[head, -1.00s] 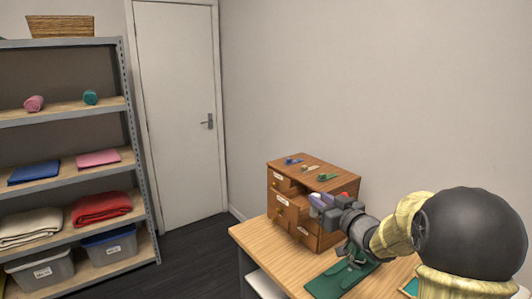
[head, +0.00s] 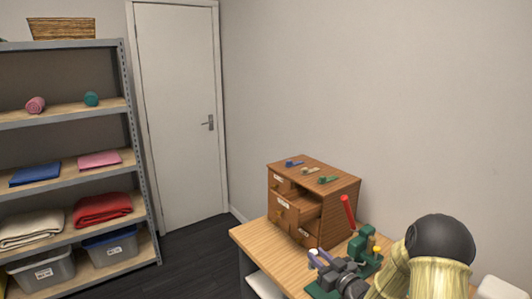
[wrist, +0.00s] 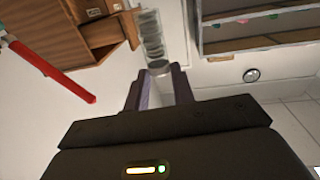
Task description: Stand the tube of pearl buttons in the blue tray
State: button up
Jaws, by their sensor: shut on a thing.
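My gripper (head: 326,264) is in front of the wooden drawer cabinet, over the table. In the wrist view its two fingers (wrist: 160,92) are shut on a clear, greyish tube (wrist: 150,32), which sticks out beyond the fingertips. The tube seems to hold a stack of pale pieces. In the head view only a small whitish end of the tube (head: 313,252) shows beside the fingers. I cannot make out the blue tray in either current view.
The wooden drawer cabinet (head: 290,213) stands at the table's back with a drawer pulled open. A green press (head: 359,251) with a raised red handle (head: 348,212) stands close to my gripper. The table (head: 265,246) is clear at its left. A shelf (head: 65,115) stands far left.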

jog(key=s+f+m+t+h+p, duration=0.1)
jog(key=s+f+m+h, duration=0.2)
jog(key=s+f, duration=0.4)
jog(key=s+f+m+t+h+p, duration=0.1)
jog(key=s+f+h, duration=0.4)
jog(key=f, duration=1.1)
jog(key=s+m, duration=0.1)
jog(key=s, duration=0.2)
jog(key=shift+a+f+m+h, duration=0.15)
jog(key=shift+a+m+h, duration=0.2)
jog(key=shift+m+h, duration=0.05)
